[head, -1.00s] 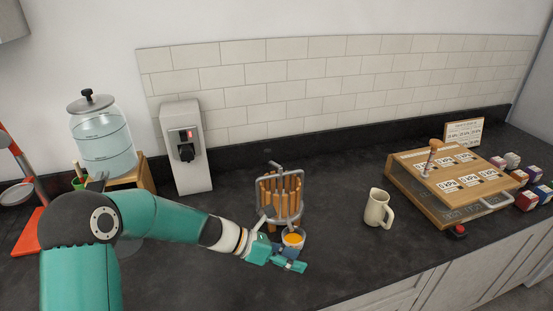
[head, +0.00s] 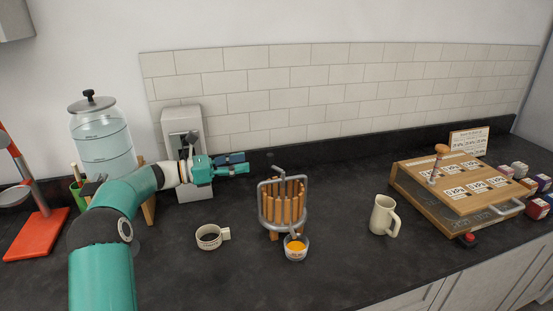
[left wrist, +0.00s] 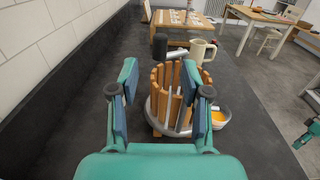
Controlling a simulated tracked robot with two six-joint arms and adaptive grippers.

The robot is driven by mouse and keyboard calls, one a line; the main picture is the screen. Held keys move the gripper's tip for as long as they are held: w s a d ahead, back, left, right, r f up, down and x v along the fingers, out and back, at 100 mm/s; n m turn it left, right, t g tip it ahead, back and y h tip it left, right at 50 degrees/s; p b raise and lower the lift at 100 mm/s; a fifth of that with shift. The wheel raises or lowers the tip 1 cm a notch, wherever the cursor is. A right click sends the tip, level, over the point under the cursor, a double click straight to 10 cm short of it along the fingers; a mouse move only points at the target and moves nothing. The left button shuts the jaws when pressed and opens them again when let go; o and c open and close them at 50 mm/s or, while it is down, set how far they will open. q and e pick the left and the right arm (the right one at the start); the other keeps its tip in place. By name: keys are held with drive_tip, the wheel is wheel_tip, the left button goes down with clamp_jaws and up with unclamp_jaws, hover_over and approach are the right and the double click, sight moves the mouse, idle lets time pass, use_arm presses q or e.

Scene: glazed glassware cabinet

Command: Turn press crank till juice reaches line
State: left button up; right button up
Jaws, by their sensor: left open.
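The press (head: 284,207), with wooden slats in a grey metal frame, stands mid-counter. Its crank (head: 279,170) is on top; in the left wrist view the crank arm (left wrist: 177,55) ends in a dark knob (left wrist: 160,46). A small clear cup (head: 296,249) with orange juice stands at the front of the press; it also shows in the left wrist view (left wrist: 221,117). I cannot make out a line on it. My left gripper (head: 240,164) is open and empty, left of the press and apart from it. A teal part at the right edge of the left wrist view looks like mine.
A white ring-shaped cup (head: 210,237) is at front left. A dispenser (head: 184,140) and glass jar (head: 102,135) stand behind my left arm.

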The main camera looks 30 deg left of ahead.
sight(270, 163)
use_arm(q)
drive_tip(key=p+x, duration=0.2)
drive_tip(key=x, duration=0.7)
drive_tip(key=shift+c, duration=0.3)
clamp_jaws()
